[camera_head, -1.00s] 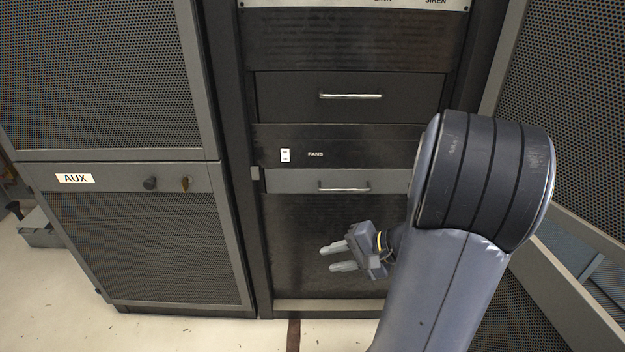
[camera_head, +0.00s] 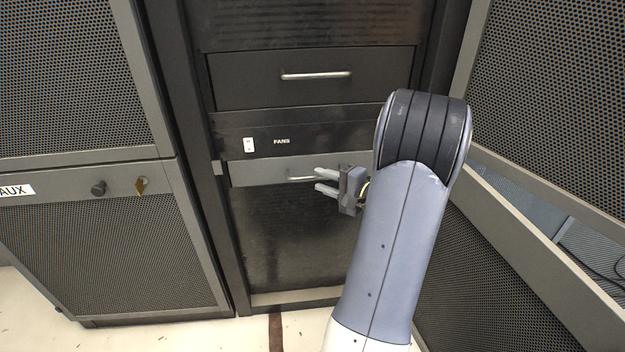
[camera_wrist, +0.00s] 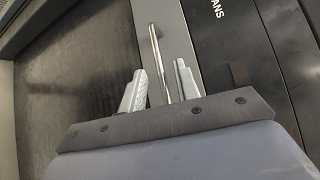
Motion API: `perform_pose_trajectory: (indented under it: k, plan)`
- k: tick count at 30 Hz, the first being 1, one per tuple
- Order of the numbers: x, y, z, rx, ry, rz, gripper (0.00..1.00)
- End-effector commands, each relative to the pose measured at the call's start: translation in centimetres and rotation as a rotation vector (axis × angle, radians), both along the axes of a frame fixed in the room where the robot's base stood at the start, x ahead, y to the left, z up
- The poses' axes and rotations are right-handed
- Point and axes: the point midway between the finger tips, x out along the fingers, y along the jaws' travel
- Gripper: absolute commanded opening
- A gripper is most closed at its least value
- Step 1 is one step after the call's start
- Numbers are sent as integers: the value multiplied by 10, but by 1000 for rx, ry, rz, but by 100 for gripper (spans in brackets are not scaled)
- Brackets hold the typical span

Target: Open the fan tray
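The fan tray (camera_head: 258,171) is a grey drawer front below the "FANS" label, and it looks flush with the rack. Its bar handle (camera_head: 299,179) is partly hidden behind my gripper in the head view. My gripper (camera_head: 320,181) is in front of the handle, with its two fingers apart. In the wrist view the handle (camera_wrist: 158,58) runs between the two open fingertips of my gripper (camera_wrist: 160,82), with a finger on each side. I cannot tell whether either finger touches it.
A darker drawer with its own handle (camera_head: 316,75) is above the FANS panel (camera_head: 320,136). The AUX cabinet (camera_head: 120,230) with a knob and key stands at left. An open mesh door (camera_head: 550,90) stands close on the right of my arm.

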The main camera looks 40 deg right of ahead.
Motion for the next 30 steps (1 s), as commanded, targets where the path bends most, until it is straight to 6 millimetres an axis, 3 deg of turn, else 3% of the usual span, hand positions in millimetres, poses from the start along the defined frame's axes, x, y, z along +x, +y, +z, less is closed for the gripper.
perform_pose_trajectory:
  k: [7,19,30]
  plan:
    - [30,8,-5,0,1,2,31]
    - [36,10,-5,1,1,0,30]
    - [36,10,-5,1,1,0,0]
